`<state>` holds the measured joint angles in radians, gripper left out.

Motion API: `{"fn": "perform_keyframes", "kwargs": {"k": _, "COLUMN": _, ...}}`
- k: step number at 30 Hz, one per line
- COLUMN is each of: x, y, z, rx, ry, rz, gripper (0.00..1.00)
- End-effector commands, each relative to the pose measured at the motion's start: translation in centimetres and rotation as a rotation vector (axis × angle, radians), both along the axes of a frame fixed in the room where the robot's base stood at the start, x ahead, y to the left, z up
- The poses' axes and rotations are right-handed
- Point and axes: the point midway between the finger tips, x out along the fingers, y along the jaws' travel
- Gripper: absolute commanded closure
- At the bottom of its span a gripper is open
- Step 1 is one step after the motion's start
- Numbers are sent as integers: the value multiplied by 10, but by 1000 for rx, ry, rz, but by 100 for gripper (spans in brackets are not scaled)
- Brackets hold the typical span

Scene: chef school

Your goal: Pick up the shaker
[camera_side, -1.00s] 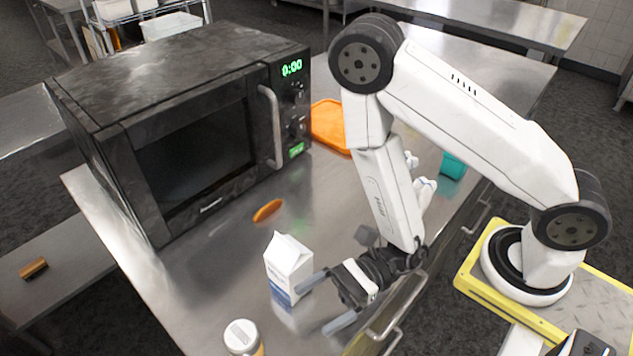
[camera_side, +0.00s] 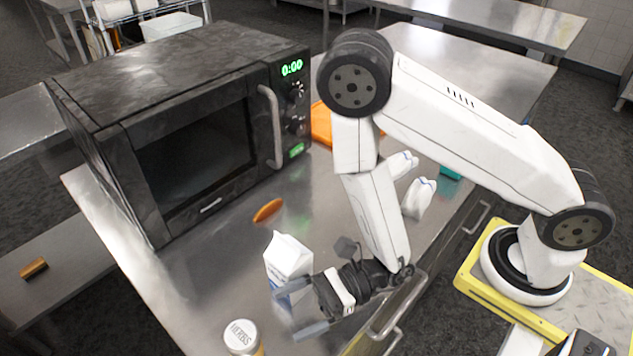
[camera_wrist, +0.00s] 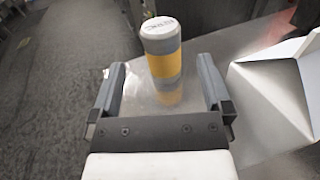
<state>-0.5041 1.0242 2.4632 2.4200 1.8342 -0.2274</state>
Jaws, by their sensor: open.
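The shaker (camera_side: 243,338) is a small cylinder with a white lid reading "HERBS" and a yellow band. It stands upright near the front end of the steel counter, partly cut off by the bottom edge of the side view. In the wrist view the shaker (camera_wrist: 162,55) is upright, just beyond and between the fingertips. My gripper (camera_side: 292,312) is open and empty, to the right of the shaker in the side view, with its fingers pointing toward it. In the wrist view my gripper (camera_wrist: 163,80) has its two fingers spread wide.
A white carton (camera_side: 288,258) stands close beside one finger; it also shows at the right of the wrist view (camera_wrist: 275,95). A black microwave (camera_side: 200,120), an orange item (camera_side: 267,210), an orange tray (camera_side: 321,122) and white bottle-like items (camera_side: 418,198) are farther back on the counter (camera_side: 180,275).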

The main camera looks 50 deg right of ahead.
Motion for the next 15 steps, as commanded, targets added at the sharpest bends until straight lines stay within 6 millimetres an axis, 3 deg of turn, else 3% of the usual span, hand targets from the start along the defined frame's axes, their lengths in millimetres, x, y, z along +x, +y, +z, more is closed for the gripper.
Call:
{"fn": "perform_keyframes", "kwargs": {"k": 7, "x": 9, "y": 24, "z": 1, "rx": 2, "ry": -2, "rz": 2, "gripper": 0}}
{"fn": "perform_keyframes", "kwargs": {"k": 15, "x": 12, "y": 30, "z": 0, "rx": 0, "ry": 0, "rz": 0, "gripper": 0}}
